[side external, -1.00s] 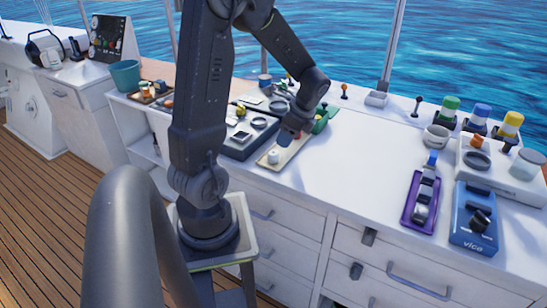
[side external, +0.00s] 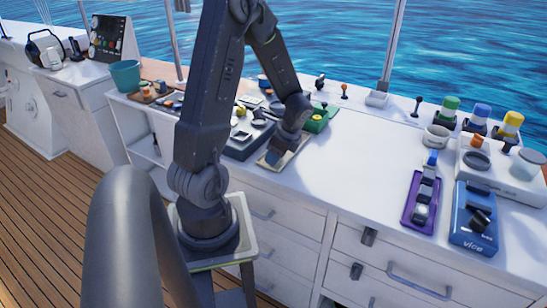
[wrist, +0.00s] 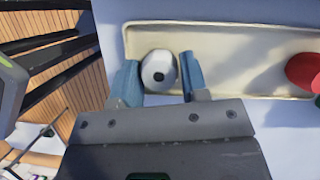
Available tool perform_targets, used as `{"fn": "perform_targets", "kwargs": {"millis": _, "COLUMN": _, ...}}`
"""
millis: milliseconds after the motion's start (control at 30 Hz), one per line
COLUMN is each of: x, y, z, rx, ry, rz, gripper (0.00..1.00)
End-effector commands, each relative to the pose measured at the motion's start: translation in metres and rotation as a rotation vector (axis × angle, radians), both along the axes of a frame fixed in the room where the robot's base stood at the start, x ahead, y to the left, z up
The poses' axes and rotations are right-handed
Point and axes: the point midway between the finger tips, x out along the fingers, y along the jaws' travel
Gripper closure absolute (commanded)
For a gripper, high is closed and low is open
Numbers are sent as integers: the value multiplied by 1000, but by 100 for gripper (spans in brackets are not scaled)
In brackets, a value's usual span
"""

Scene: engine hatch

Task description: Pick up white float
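The white float (wrist: 159,70), a small round white piece with a dark centre spot, lies at the left end of a shallow cream tray (wrist: 235,42) in the wrist view. My gripper (wrist: 158,78) has its two blue fingers on either side of the float. The right finger has a small gap to it; the left finger is very close, and I cannot tell if it touches. In the side external view my gripper (side external: 276,156) is low over the tray (side external: 291,160) and hides the float.
A red round object (wrist: 303,72) sits at the tray's right end in the wrist view. A green box (side external: 318,120) stands behind the tray, and a dark panel (side external: 240,146) lies left of it. The white counter to the right is clear up to the purple device (side external: 422,200).

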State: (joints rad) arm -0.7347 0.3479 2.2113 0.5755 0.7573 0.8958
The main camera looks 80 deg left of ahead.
Motion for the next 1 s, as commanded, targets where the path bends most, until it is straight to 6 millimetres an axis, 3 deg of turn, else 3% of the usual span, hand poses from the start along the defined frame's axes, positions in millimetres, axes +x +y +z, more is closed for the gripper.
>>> {"fn": "perform_targets", "kwargs": {"millis": 267, "x": 0, "y": 0, "z": 0, "rx": 0, "ry": 0, "rz": 0, "gripper": 85}}
{"fn": "perform_targets", "kwargs": {"millis": 567, "x": 1, "y": 0, "z": 7, "rx": 2, "ry": -3, "rz": 1, "gripper": 86}}
{"fn": "perform_targets", "kwargs": {"millis": 1000, "x": 1, "y": 0, "z": 84, "rx": 3, "ry": -3, "rz": -1, "gripper": 86}}
